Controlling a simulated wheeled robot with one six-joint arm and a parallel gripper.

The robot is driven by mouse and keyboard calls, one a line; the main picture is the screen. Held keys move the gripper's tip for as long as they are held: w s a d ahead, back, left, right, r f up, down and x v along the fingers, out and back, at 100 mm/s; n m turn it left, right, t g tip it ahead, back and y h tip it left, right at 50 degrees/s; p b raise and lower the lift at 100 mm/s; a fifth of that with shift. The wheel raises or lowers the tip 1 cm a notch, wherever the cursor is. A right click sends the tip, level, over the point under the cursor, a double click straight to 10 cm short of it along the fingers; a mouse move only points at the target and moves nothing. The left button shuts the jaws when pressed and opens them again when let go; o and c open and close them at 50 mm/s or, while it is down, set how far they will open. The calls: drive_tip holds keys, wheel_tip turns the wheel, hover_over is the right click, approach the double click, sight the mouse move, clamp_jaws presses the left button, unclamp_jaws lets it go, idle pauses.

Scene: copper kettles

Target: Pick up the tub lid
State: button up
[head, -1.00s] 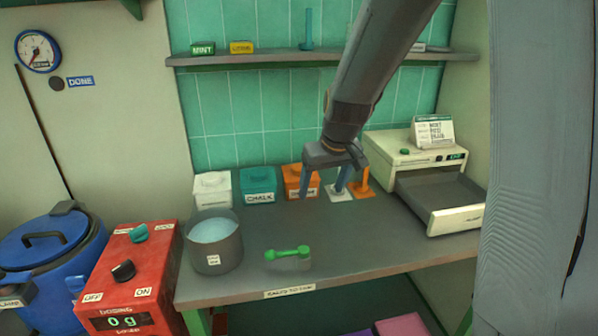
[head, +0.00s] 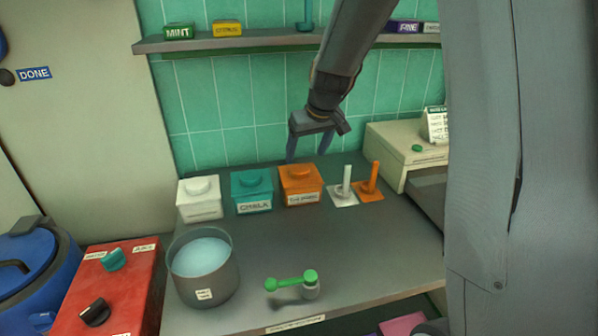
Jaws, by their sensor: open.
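Three lidded tubs stand in a row at the back of the counter: a white tub (head: 199,207), a teal tub (head: 252,197) labelled chalk and an orange tub (head: 302,193). Each has a lid with a raised knob: the white lid (head: 198,187), the teal lid (head: 251,179) and the orange lid (head: 300,172). Which lid is meant cannot be told. My gripper (head: 308,151) is open and empty, pointing down, and appears just above the orange lid. Its fingertips seem apart from the lid.
A grey pot (head: 203,283) of pale blue liquid and a green-handled tool (head: 292,282) are on the counter front. A white upright holder (head: 344,191) and an orange one (head: 371,186) stand right of the tubs. A shelf (head: 270,40) runs above.

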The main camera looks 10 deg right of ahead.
sight(300, 168)
drive_tip(key=shift+w+a+f+p, duration=0.15)
drive_tip(key=shift+w+a+f, duration=0.05)
drive_tip(key=shift+f, duration=0.3)
drive_tip(key=shift+w+a+f+p, duration=0.15)
drive_tip(key=shift+f, duration=0.3)
drive_tip(key=shift+p+x, duration=0.9)
drive_tip(key=shift+x, duration=1.35)
drive_tip(key=c, duration=1.2)
